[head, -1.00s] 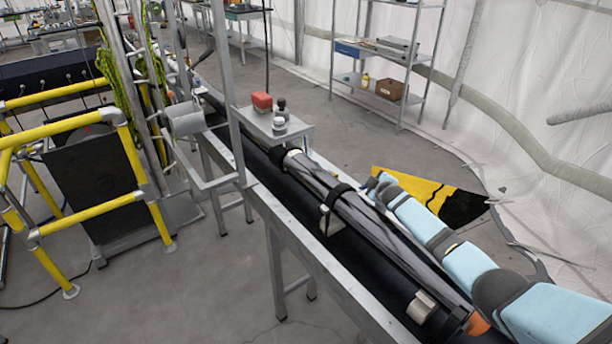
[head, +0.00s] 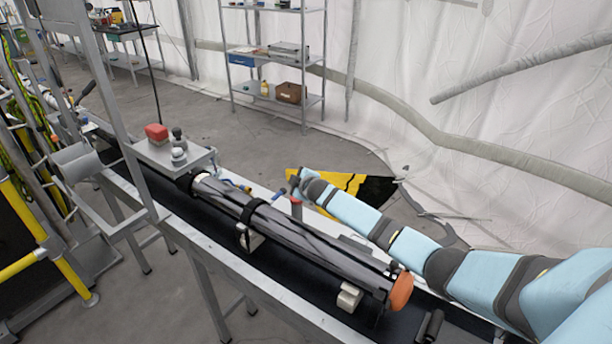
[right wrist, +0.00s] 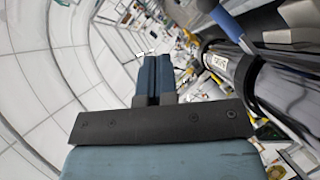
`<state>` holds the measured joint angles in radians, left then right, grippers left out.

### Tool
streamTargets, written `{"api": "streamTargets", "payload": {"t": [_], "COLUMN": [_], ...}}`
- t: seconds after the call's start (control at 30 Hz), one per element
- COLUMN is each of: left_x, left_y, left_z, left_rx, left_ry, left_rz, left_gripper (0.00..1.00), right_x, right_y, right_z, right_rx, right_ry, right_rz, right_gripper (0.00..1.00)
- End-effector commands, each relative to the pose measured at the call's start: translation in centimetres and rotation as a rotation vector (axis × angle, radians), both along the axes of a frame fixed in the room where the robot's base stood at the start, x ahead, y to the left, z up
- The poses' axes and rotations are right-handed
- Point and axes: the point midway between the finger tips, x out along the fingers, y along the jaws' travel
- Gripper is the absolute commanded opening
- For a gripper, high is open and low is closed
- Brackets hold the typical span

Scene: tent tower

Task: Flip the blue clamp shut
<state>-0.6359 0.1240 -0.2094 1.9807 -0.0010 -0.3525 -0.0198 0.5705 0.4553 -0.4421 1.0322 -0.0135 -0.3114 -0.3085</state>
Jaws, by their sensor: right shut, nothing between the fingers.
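A blue clamp handle (head: 233,184) shows small in the head view, beside the far end of the dark tube (head: 300,238). In the right wrist view a blue handle (right wrist: 228,24) sticks up at the upper right, beside the black tube (right wrist: 285,95). My right gripper (head: 282,191) is on the right side of the tube, apart from the blue handle. In the right wrist view its blue fingers (right wrist: 153,62) are shut with nothing between them. The clamp's exact position is too small to tell. My left gripper is out of view.
The tube lies along a long metal bench (head: 290,312). A small shelf (head: 165,155) with a red block (head: 156,133) and dark knobs stands at the tube's far end. A yellow and black panel (head: 340,188) is behind my right gripper. A metal frame rises at left.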

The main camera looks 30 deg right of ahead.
Motion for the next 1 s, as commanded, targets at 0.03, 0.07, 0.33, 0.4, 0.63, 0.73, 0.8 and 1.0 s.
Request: {"api": "streamTargets", "payload": {"t": [0.03, 0.07, 0.33, 0.4, 0.63, 0.73, 0.8, 1.0], "left_x": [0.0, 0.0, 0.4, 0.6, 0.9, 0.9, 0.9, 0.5], "left_y": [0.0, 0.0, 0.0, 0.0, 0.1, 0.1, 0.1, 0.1], "left_z": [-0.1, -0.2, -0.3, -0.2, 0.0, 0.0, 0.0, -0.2], "left_rx": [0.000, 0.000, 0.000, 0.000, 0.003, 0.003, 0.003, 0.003], "left_ry": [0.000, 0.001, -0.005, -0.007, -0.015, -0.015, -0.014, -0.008], "left_rz": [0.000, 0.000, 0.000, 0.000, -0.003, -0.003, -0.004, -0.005], "left_gripper": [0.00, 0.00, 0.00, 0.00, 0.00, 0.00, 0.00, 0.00], "right_x": [-0.8, -1.2, -3.4, -3.6, -3.7, -3.7, -3.7, -3.6], "right_y": [-0.4, -0.6, -1.4, -1.4, -1.5, -1.5, -1.5, -1.5], "right_z": [0.4, 0.7, 2.4, 2.6, 2.7, 2.7, 2.7, 2.7], "right_rx": [-0.003, -0.003, -0.002, -0.001, -0.001, 0.000, -0.001, -0.001], "right_ry": [-0.001, -0.001, 0.000, -0.001, -0.001, -0.001, -0.001, -0.001], "right_rz": [0.001, 0.001, 0.001, 0.001, 0.001, 0.001, 0.001, 0.001], "right_gripper": [0.00, 0.00, 0.00, 0.00, 0.00, 0.00, 0.00, 0.00]}}
